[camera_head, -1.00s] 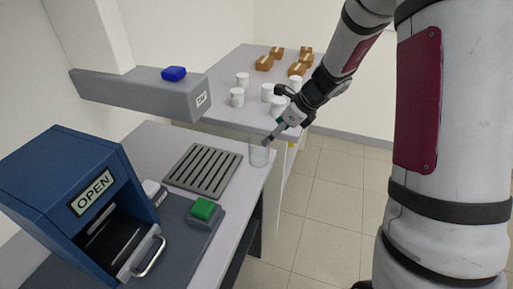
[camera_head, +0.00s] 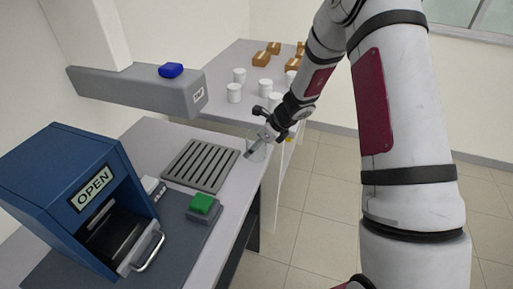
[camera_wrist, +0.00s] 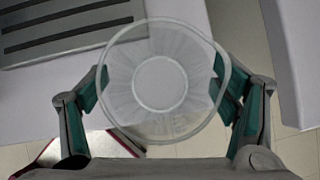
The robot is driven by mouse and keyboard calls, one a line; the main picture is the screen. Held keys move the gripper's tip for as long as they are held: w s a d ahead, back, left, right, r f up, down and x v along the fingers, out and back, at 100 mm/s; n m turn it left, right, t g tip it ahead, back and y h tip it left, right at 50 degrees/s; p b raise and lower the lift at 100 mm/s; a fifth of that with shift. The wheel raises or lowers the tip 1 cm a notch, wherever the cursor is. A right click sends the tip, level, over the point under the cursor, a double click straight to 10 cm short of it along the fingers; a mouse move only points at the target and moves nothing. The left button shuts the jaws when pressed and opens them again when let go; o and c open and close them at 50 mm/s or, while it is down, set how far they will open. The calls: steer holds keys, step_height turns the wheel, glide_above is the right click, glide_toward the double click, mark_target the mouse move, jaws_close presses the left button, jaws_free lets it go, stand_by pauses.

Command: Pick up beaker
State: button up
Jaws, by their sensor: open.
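A clear glass beaker (camera_wrist: 160,82) stands upright on the light table, near its right edge. In the wrist view I look down into its round mouth. My gripper (camera_wrist: 160,100) is open, with one green-padded finger on each side of the beaker. In the wrist view the fingertips overlap the rim's outline on both sides; I cannot tell whether they touch the glass. In the head view my gripper (camera_head: 256,148) is at the beaker, and the fingers partly hide it (camera_head: 257,151).
A slotted grey rack (camera_head: 201,165) lies left of the beaker. A blue box marked OPEN (camera_head: 75,185) and a green button (camera_head: 202,204) stand nearer. A grey overhanging block (camera_head: 150,95) is behind the rack. White jars (camera_head: 234,93) and brown boxes stand on the far table.

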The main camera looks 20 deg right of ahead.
steer(key=c, duration=1.3)
steer(key=shift+r, duration=0.15)
